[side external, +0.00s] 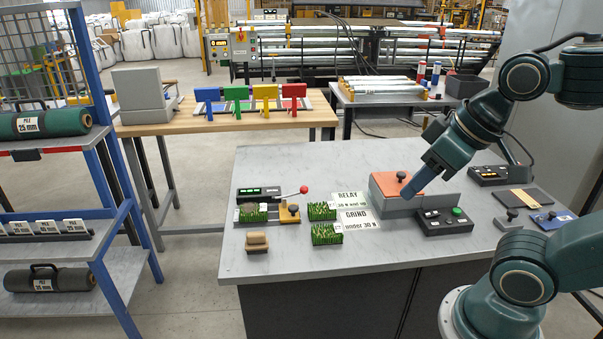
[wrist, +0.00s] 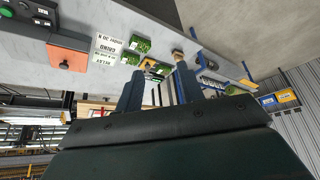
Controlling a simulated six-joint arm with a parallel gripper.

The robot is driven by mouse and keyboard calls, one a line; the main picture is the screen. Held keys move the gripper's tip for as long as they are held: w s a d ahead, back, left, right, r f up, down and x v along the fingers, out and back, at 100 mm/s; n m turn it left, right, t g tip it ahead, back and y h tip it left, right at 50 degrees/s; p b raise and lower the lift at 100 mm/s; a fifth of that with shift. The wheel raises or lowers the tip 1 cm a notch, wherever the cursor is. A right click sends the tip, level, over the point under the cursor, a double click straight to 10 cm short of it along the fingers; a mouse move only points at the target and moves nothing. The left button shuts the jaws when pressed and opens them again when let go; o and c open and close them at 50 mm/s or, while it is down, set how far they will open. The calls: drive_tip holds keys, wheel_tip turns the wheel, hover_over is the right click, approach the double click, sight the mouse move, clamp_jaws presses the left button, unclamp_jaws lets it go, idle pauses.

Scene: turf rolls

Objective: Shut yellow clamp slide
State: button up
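A small yellow slide (side external: 289,215) with a dark knob sits at the left of the grey bench, at the right end of a low fixture. A grass turf piece (side external: 252,214) lies in the fixture to its left, with a small gap seeming to separate them. A red-balled lever (side external: 303,189) rises just behind. My gripper (side external: 415,187) is in the air well to the right of the slide, beside the orange-topped box. In the wrist view my gripper (wrist: 160,88) has its two blue fingers apart with nothing held; the fixture shows small beyond them.
An orange-topped grey box (side external: 385,183) with a knob and a black button panel (side external: 443,221) stand at the bench's right. Two turf samples (side external: 326,234) lie by the RELAY and GRIND labels (side external: 357,220). A tan block (side external: 257,242) sits near the front edge. Bare bench lies behind the labels.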

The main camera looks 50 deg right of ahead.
drive_tip(key=shift+w+d+f, duration=0.1)
drive_tip(key=shift+w, duration=0.6)
drive_tip(key=c, duration=0.7)
drive_tip(key=w+m, duration=0.1)
drive_tip(key=w, duration=0.1)
drive_tip(key=w+d+f+m, duration=0.1)
drive_tip(key=w, duration=0.2)
drive_tip(key=w+f+m, duration=0.1)
drive_tip(key=w, duration=0.2)
drive_tip(key=shift+d+f, duration=0.1)
drive_tip(key=shift+d, duration=0.2)
clamp_jaws()
drive_tip(key=w+d+f+m+t, duration=0.1)
drive_tip(key=w+d+f+m, duration=0.3)
drive_tip(key=w+f, duration=0.3)
drive_tip(key=w+d+f+m+h, duration=0.1)
drive_tip(key=w+d+f+m, duration=0.2)
drive_tip(key=w+f, duration=0.5)
drive_tip(key=shift+w+d+f+m+t, duration=0.3)
drive_tip(key=shift+d+f+m+t, duration=0.15)
drive_tip(key=shift+d, duration=0.4)
